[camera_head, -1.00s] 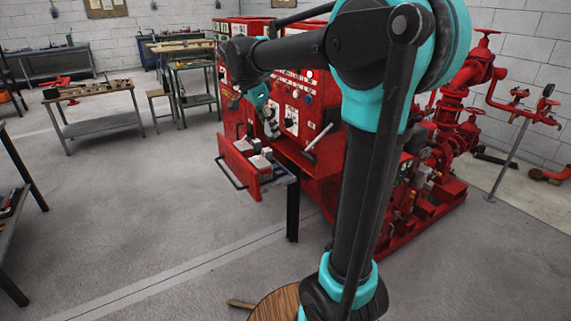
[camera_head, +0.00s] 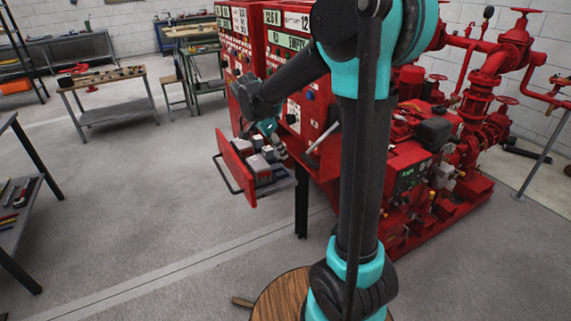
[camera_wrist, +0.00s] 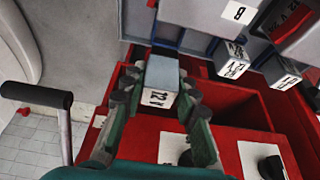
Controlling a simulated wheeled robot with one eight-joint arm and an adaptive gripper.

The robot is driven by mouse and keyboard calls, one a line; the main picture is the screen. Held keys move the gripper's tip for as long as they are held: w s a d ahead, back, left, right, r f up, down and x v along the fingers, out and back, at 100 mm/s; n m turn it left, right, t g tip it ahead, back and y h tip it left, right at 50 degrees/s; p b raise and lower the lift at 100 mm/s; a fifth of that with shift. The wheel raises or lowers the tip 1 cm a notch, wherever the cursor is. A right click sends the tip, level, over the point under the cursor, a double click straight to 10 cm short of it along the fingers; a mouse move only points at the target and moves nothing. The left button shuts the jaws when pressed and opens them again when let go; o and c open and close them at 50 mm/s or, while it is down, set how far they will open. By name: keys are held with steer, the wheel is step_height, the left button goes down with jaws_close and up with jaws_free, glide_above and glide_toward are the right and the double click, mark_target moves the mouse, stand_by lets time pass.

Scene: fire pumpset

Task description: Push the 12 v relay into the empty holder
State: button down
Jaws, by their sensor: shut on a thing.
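The 12 V relay (camera_wrist: 161,76) is a small grey block with a white label, in the middle of the wrist view. My gripper (camera_wrist: 160,92) has a finger on each side of it and is shut on it. The relay's far end is by a blue-edged part; I cannot tell whether it touches it or is inside a holder. Relays with 24 V labels (camera_wrist: 232,60) are to its right. In the head view my gripper (camera_head: 270,128) is low over the open red drawer (camera_head: 236,168), partly hidden by my arm. The empty holder is not clearly seen.
Grey blocks (camera_head: 262,166) sit in the drawer. A black-gripped lever (camera_wrist: 36,95) stands left of my gripper. The red pump (camera_head: 480,110) is right of the cabinet (camera_head: 285,65).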

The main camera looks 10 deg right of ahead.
steer(key=shift+w+f, duration=0.15)
steer(key=shift+f, duration=3)
steer(key=c, duration=1.2)
jaws_free()
steer(key=shift+o, duration=0.2)
